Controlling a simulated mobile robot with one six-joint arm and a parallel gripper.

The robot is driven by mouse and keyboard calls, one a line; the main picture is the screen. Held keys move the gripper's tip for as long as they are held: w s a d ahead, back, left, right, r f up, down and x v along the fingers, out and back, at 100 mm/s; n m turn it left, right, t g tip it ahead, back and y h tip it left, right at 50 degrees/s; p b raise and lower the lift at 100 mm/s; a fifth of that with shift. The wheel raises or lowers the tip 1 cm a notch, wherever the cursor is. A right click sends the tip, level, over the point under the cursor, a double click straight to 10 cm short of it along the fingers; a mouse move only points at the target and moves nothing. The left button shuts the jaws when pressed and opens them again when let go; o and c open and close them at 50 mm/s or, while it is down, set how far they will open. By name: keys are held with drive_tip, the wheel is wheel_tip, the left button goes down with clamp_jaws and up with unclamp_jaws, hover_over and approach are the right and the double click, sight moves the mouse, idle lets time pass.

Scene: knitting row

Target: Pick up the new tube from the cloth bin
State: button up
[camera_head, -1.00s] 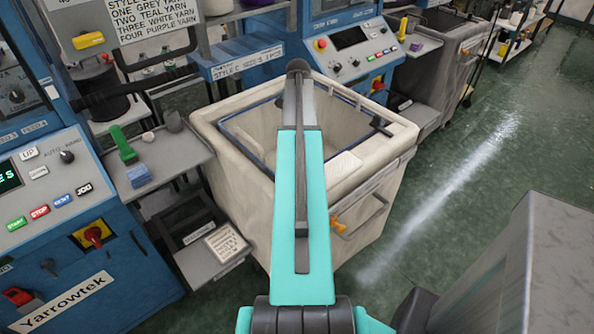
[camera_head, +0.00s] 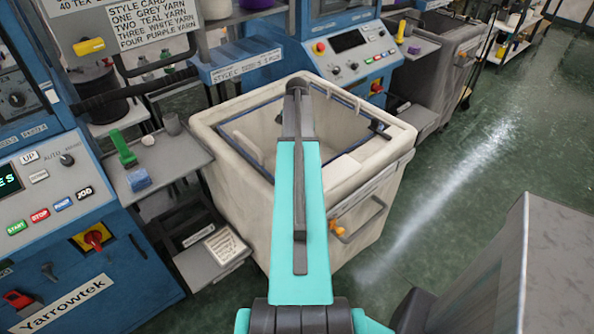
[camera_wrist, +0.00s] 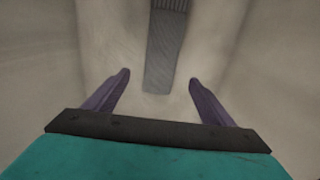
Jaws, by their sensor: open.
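The cloth bin (camera_head: 238,205) is a cream fabric cart with an open top, in the middle of the head view. My arm reaches over its near rim and hides part of the inside. In the wrist view, a flat grey strip with a ribbed far end, which looks like the knitted tube (camera_wrist: 166,55), lies against the pale bin cloth (camera_wrist: 55,60). My gripper (camera_wrist: 159,80) is open, its two purple fingers apart on either side of the strip's near end. I cannot tell whether they touch it. The gripper is hidden in the head view.
Blue knitting machines stand left of and behind the bin. A grey side shelf (camera_head: 172,160) with a green part (camera_head: 123,149) and a blue roll (camera_head: 138,178) is close on the bin's left. An orange-knobbed handle (camera_head: 358,222) is on the bin's near side.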

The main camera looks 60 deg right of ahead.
drive_tip(key=shift+f+p, duration=0.3)
drive_tip(key=shift+f, duration=1.65)
drive_tip(key=shift+f, duration=0.1)
drive_tip(key=shift+a+f+p, duration=0.15)
drive_tip(key=shift+f+p, duration=0.85)
drive_tip(key=shift+f, duration=1.5)
drive_tip(key=c, duration=1.1)
